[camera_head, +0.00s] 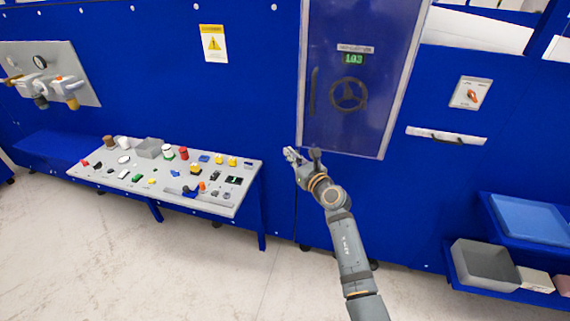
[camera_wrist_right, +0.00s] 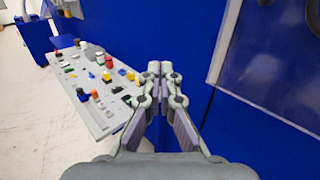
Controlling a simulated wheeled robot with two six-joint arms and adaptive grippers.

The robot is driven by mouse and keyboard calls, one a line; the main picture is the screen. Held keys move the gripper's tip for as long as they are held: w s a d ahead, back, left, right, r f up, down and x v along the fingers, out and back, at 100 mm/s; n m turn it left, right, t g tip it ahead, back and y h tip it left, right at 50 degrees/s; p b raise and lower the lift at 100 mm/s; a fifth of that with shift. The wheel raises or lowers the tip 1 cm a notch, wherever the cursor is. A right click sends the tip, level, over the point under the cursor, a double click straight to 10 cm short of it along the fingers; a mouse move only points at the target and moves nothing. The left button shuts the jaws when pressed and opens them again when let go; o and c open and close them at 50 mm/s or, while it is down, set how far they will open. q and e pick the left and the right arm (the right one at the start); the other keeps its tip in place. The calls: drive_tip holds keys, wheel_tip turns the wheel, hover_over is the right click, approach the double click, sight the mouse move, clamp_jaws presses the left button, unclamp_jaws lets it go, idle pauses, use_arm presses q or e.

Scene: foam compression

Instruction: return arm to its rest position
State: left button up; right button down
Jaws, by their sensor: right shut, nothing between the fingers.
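My right arm (camera_head: 348,245) reaches up from the bottom of the head view. Its gripper (camera_head: 302,154) is in front of the blue wall, just right of the control table and near the lower left corner of the door panel. In the right wrist view the gripper (camera_wrist_right: 160,72) has its fingertips together, with nothing between them. It touches nothing that I can see. My left gripper is not in either view.
The control table (camera_head: 222,201) with many buttons stands left of the gripper. A framed door (camera_head: 345,130) with a display and handwheel is above right. A grey bin (camera_head: 485,266) and blue tray (camera_head: 530,219) sit at lower right. The floor (camera_head: 190,260) is clear.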

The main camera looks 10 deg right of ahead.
drive_tip(key=s+d+f+m+g+h, duration=0.25)
drive_tip(key=s+f+m, duration=0.45)
drive_tip(key=f, duration=0.6)
drive_tip(key=s+d+f+m+g+h, duration=0.1)
drive_tip(key=s+d+f+m, duration=0.2)
drive_tip(key=s+f+m, duration=0.55)
drive_tip(key=s+d+f+m+g+h, duration=0.1)
drive_tip(key=s+d+f+m+h, duration=0.2)
drive_tip(key=f+m, duration=1)
drive_tip(key=s+d+f+m+g+h, duration=0.1)
drive_tip(key=s+d+f+m+g, duration=0.15)
drive_tip(key=s+f, duration=0.65)
drive_tip(key=s+d+f+m+g, duration=0.1)
drive_tip(key=s+d+f+g, duration=0.2)
drive_tip(key=s+f, duration=0.6)
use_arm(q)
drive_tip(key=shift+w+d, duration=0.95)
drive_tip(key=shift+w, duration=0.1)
use_arm(e)
drive_tip(key=s+d+f+m+g, duration=0.2)
drive_tip(key=s+f+m, duration=0.1)
drive_tip(key=s, duration=0.8)
drive_tip(key=s+d+f+m+g, duration=0.2)
drive_tip(key=s+f+m+g, duration=0.1)
drive_tip(key=s, duration=0.9)
drive_tip(key=shift+f+m, duration=0.75)
drive_tip(key=shift+m, duration=0.45)
